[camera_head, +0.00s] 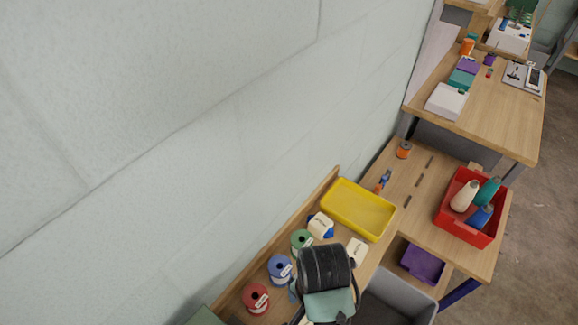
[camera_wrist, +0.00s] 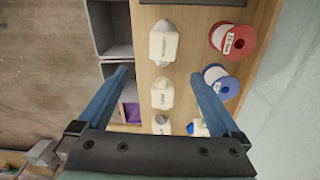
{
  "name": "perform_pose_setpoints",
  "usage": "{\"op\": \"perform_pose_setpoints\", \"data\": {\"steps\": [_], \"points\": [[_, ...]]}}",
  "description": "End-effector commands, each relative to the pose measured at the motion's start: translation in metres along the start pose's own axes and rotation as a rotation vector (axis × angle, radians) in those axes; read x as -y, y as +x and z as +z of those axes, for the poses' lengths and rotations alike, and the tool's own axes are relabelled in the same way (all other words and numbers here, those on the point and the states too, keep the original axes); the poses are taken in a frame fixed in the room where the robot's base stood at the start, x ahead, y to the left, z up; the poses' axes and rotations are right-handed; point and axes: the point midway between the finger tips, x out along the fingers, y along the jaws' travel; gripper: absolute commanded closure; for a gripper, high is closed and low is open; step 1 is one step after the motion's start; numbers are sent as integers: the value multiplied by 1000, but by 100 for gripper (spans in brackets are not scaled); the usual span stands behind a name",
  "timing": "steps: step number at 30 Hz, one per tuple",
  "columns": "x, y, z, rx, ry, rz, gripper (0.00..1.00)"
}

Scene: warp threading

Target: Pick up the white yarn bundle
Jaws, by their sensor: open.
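The middle bundle appears between the fingers; I cannot tell the height gap. In the head view, one white bundle (camera_head: 357,251) shows beside my gripper (camera_head: 328,305), whose fingers are mostly hidden there. A white and blue item (camera_head: 320,225) stands near the yellow tray.
Red (camera_head: 256,298), blue (camera_head: 280,269) and green (camera_head: 301,241) spools line the wall side. A yellow tray (camera_head: 347,217) and a red bin (camera_head: 443,215) with cones are farther along. A grey bin (camera_head: 424,306) sits below the shelf edge. The wall is close on the left.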

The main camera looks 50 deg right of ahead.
Motion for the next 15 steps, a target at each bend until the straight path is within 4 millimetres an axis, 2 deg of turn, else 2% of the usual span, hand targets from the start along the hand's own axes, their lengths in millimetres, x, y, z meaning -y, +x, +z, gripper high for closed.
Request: {"op": "perform_pose_setpoints", "data": {"steps": [9, 15], "points": [[0, 56, 1, 3, -1, 3, 0], [1, 72, 0, 1, -2, 0, 0]]}}
